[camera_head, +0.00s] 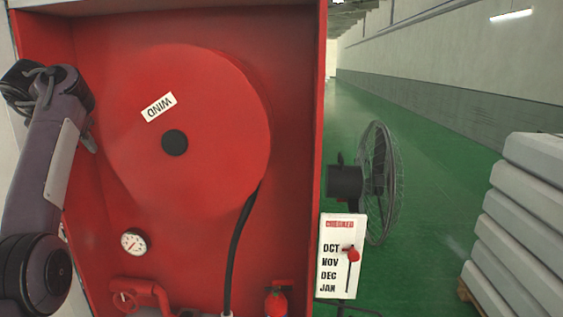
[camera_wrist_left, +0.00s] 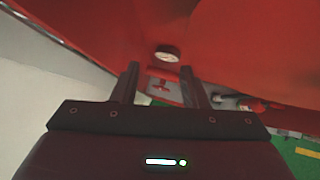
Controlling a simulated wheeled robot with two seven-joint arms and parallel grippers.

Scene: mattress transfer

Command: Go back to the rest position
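My left arm (camera_head: 45,165) comes up along the left side of the head view, in front of the left edge of a red cabinet (camera_head: 225,25). Its fingertips do not show clearly there. In the left wrist view my left gripper (camera_wrist_left: 161,80) has its two dark fingers spread apart, with nothing held between them. Beyond the fingers are a round white gauge (camera_wrist_left: 168,54) and a red valve. My right arm and gripper are not in view.
The cabinet holds a red hose reel (camera_head: 225,120), a black hose (camera_head: 238,250), the gauge (camera_head: 134,242), the red valve (camera_head: 135,291) and a red extinguisher (camera_head: 276,302). Green floor lies behind.

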